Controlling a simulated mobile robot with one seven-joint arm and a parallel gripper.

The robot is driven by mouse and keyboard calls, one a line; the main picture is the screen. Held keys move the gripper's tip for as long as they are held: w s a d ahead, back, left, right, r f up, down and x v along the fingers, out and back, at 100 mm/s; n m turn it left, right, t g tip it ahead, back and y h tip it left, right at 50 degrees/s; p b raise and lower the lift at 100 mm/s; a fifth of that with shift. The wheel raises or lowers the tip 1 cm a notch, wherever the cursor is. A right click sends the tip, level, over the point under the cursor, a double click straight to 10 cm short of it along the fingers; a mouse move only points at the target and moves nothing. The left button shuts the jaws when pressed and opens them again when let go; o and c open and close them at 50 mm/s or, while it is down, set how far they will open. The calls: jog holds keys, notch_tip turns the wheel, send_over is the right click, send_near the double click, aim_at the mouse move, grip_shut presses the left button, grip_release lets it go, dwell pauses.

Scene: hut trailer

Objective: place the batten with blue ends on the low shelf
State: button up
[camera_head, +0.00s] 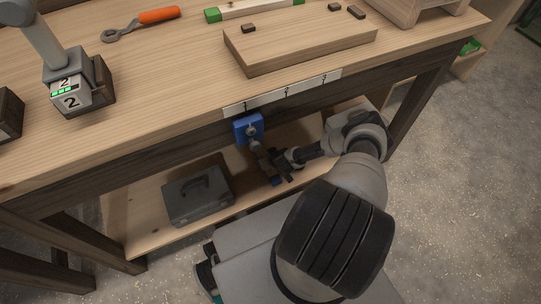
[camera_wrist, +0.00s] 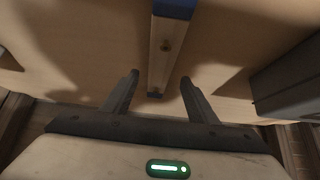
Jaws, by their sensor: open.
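The batten with blue ends shows in the wrist view as a pale wooden bar (camera_wrist: 163,50) with a dark spot on it. A blue end is at the top edge and a small dark end lies lower down, between my fingertips. My gripper (camera_wrist: 158,78) is open, one finger on each side of the bar with gaps. In the head view my gripper (camera_head: 280,166) is over the low shelf (camera_head: 150,222), under the bench's front edge. A blue block (camera_head: 248,128) shows just beyond it. The arm partly hides the batten; I cannot tell whether it lies flat or is tilted.
A grey toolbox (camera_head: 198,196) stands on the shelf, left of my gripper; it also shows in the wrist view (camera_wrist: 290,84). The bench top (camera_head: 180,75) and its dark front rail are above. A batten with green ends (camera_head: 255,8) and an orange-handled tool (camera_head: 158,15) lie on top.

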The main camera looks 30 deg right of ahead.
jog(key=p+v, duration=0.2)
jog(key=v, duration=0.5)
dwell(0.3)
